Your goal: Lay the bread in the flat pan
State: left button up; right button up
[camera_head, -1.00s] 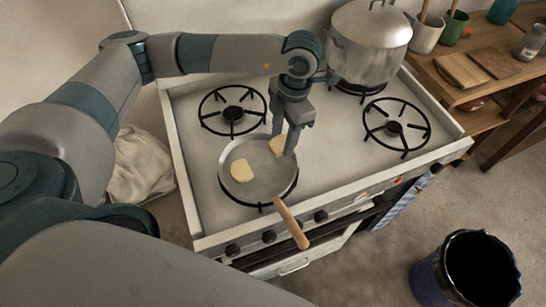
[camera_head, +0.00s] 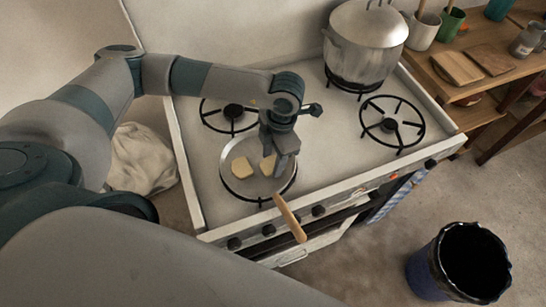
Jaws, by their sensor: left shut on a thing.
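The flat pan (camera_head: 256,187) sits on the front left burner of the stove, its wooden handle (camera_head: 290,219) pointing toward the front edge. One pale slice of bread (camera_head: 242,168) lies in the left part of the pan. My left gripper (camera_head: 277,169) is over the right part of the pan, pointing down, shut on a second piece of bread (camera_head: 267,166). The fingers partly hide this piece, and I cannot tell whether it touches the pan floor. My right gripper is not in view.
A large lidded metal pot (camera_head: 366,45) stands on the back right burner. The front right burner (camera_head: 392,124) is empty. A wooden shelf (camera_head: 462,90) with boards and cups is at the right. A dark bin (camera_head: 432,275) stands on the floor.

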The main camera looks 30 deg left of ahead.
pick_arm(q)
jog(key=shift+f, duration=0.55)
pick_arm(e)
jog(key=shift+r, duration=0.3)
pick_arm(q)
jog(key=shift+f, duration=0.15)
jog(key=o, duration=1)
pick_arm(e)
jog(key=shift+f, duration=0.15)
